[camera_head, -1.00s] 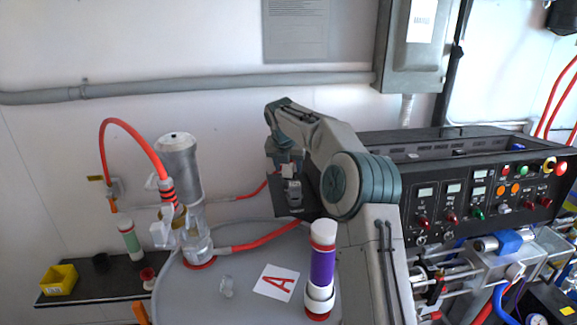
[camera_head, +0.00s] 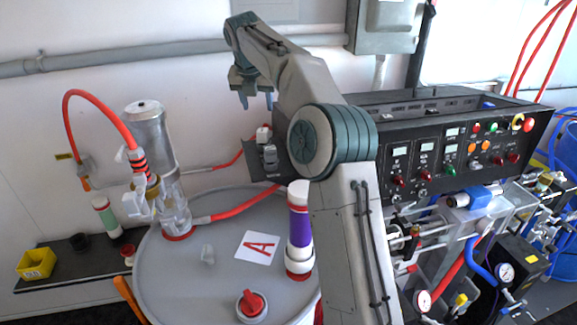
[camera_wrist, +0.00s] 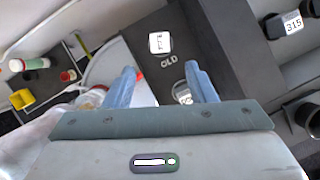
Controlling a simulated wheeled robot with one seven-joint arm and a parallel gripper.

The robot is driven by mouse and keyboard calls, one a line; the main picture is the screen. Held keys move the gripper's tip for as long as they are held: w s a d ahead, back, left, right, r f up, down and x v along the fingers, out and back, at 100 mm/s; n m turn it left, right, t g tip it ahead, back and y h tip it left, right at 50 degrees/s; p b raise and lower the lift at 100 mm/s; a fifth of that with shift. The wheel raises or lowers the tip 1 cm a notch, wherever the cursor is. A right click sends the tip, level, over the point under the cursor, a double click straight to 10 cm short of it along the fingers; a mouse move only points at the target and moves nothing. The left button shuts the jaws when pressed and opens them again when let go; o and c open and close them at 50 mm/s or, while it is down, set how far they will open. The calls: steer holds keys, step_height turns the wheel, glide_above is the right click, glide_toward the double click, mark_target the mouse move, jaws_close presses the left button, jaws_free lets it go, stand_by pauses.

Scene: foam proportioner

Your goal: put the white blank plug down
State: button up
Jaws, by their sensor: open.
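A white plug-like piece (camera_head: 263,133), which I take for the blank plug, stands on a small dark ledge (camera_head: 254,163) left of the control console. In the wrist view it (camera_wrist: 160,43) has a white top with small dark marks, on a dark surface printed "OLD". A grey, shiny piece (camera_head: 270,157) is in front of it; it also shows in the wrist view (camera_wrist: 183,93), partly hidden by a finger. My gripper (camera_head: 256,104) is open and empty, fingers pointing down, above the ledge and apart from both pieces. The wrist view shows bare fingers (camera_wrist: 160,85).
The console (camera_head: 450,150) stands close on the right. Space above the ledge is free.

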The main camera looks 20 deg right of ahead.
steer(key=s+a+r+m, duration=0.1)
steer(key=s+a+m, duration=0.1)
steer(key=s+m, duration=1.5)
steer(key=s+d+f+m, duration=0.1)
steer(key=s+f+m, duration=0.3)
steer(key=s, duration=0.4)
steer(key=s+d+f+m+y, duration=0.1)
steer(key=s+f+m, duration=0.3)
steer(key=s, duration=0.5)
steer(key=s+d+f+m, duration=0.1)
steer(key=s+f+m, duration=0.3)
steer(key=s, duration=0.5)
steer(key=shift+d+f+m+y, duration=0.15)
steer(key=shift+d+m+y, duration=0.25)
steer(key=shift+m, duration=0.8)
steer(key=shift+s, duration=0.1)
step_height(320, 180, down, 7)
steer(key=b, duration=0.5)
steer(key=shift+w, duration=0.25)
